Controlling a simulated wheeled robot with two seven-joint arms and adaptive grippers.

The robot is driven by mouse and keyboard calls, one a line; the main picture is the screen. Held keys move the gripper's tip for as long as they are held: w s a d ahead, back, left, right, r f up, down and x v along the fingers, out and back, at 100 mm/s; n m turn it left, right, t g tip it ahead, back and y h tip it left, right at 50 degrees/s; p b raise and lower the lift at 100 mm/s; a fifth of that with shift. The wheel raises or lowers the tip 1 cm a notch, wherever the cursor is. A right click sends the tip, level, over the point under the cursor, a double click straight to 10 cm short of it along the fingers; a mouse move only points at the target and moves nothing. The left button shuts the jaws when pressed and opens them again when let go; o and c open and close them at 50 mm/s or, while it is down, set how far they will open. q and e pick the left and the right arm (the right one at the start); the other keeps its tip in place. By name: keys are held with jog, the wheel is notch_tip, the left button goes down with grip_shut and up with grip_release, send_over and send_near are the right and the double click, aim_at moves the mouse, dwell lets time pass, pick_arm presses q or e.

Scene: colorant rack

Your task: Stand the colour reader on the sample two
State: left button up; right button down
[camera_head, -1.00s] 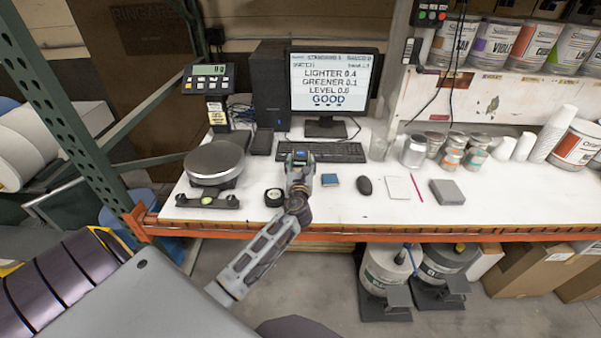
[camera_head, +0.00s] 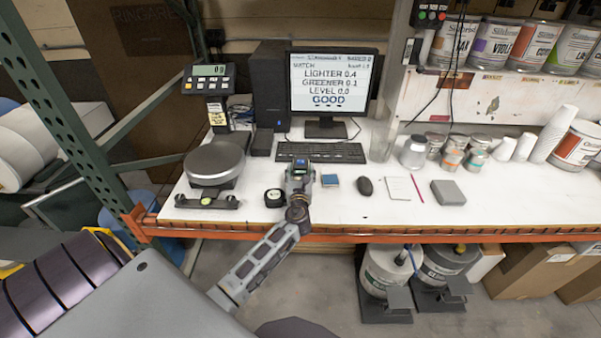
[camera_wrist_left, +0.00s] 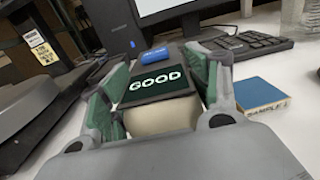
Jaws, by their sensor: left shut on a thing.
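The colour reader is a pale, rounded body with a dark screen reading GOOD and a blue part on top. It fills the middle of the left wrist view (camera_wrist_left: 160,90) and shows small in the head view (camera_head: 299,163). My left gripper (camera_head: 298,172) is shut on it, with a finger on each side. I cannot make out which thing is sample two. The reader's underside is hidden. My right gripper is not in view.
The keyboard (camera_head: 320,152) and monitor (camera_head: 329,82) stand behind the reader. A black tape roll (camera_head: 274,197) lies left of it, near a scale (camera_head: 214,162). A mouse (camera_head: 365,186) and grey box (camera_head: 448,192) lie right. The front edge of the white bench is near.

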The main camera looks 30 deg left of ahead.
pick_arm(q)
jog(key=o, duration=1.2)
jog(key=shift+f, duration=0.1)
jog(key=o, duration=0.5)
jog(key=shift+s+d, duration=0.1)
jog(key=shift+s, duration=0.05)
jog(key=b+v, duration=0.1)
jog(key=v, duration=0.9)
jog(key=shift+v, duration=0.85)
